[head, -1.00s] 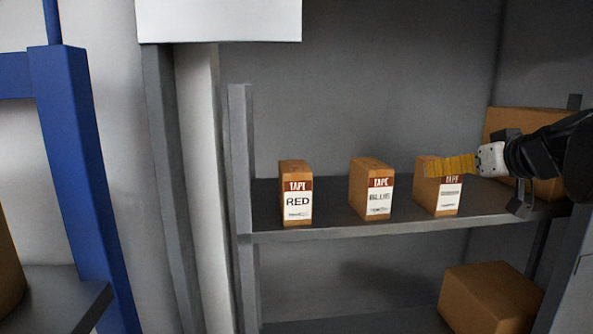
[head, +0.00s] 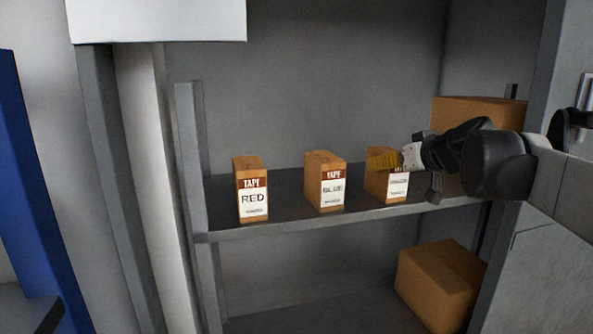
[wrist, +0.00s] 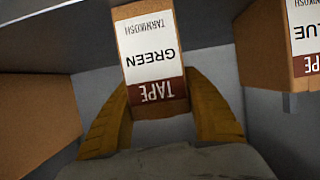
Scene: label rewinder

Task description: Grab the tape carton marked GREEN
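The GREEN tape carton (wrist: 150,60) shows upside down in the wrist view, its label reading TAPE and GREEN. In the head view the same carton (head: 396,188) stands upright at the right of the row on the shelf, its upper part and colour word hidden by my gripper. My gripper (head: 384,161) is at the carton's upper front. In the wrist view my gripper's yellow fingers (wrist: 158,92) lie on either side of the carton, close to its sides. They look open; contact cannot be told.
The BLUE carton (head: 332,190) stands left of the GREEN one, and the RED carton (head: 253,198) farther left. A large brown box (head: 470,108) is behind my gripper at the right. Another box (head: 440,285) sits below. A grey post (head: 196,190) bounds the shelf (head: 290,228).

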